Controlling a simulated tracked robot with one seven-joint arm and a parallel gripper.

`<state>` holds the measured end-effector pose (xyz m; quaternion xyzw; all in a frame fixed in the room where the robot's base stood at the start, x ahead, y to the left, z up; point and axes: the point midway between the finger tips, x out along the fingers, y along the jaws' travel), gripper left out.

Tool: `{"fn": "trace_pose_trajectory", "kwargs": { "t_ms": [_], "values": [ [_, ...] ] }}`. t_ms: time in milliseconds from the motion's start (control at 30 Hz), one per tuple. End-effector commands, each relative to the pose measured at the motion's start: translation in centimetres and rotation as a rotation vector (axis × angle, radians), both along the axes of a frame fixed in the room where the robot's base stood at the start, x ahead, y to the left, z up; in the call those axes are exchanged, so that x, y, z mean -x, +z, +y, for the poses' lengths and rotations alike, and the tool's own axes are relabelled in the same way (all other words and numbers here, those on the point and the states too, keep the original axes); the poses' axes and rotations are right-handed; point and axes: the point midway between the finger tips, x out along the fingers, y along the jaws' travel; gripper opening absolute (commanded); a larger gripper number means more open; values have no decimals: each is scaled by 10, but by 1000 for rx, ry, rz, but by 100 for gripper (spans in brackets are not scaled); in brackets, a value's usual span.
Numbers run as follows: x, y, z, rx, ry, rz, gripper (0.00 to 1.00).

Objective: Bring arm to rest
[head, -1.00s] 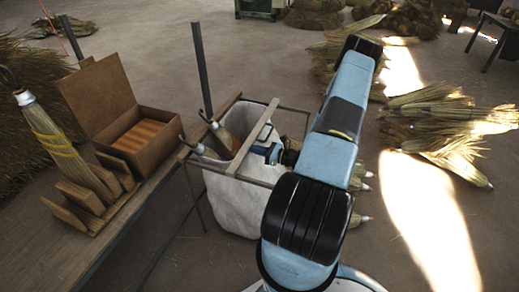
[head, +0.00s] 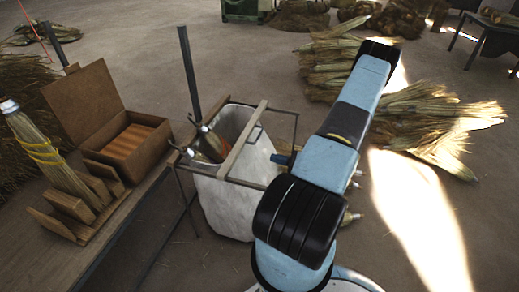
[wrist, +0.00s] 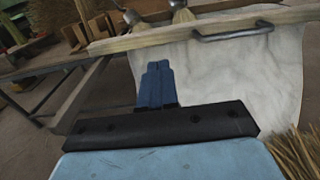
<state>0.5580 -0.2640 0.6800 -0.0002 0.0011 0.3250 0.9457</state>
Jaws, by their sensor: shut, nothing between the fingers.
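My gripper (wrist: 156,84) shows in the wrist view with its two blue fingers together and nothing between them. In the head view its blue tip (head: 280,159) shows just right of the white sack (head: 228,205), by the sack frame's right side; the rest is hidden behind my arm. The sack hangs in a metal frame with a wooden bar (head: 246,142) across its top. In the wrist view the sack (wrist: 240,75) is ahead of the fingers. Broom heads (head: 212,145) with pale tips stand inside the sack.
Left of the sack is a wooden bench (head: 60,250) with an open wooden box (head: 128,140) and a tied broom (head: 45,155) in a slotted wooden stand. A dark post (head: 189,70) rises behind the sack. Straw bundles (head: 430,120) lie on the floor to the right.

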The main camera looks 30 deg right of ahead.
Motion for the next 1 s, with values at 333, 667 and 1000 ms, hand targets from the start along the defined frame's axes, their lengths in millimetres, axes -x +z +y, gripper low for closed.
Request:
{"fn": "trace_pose_trajectory", "kwargs": {
  "t_ms": [333, 667, 1000],
  "values": [
    [-1, 9, 1, 21, 28, -4, 0],
    [-21, 85, 35, 214, 294, -37, 0],
    [-28, 166, 83, 454, 589, -85, 0]
  ]
}}
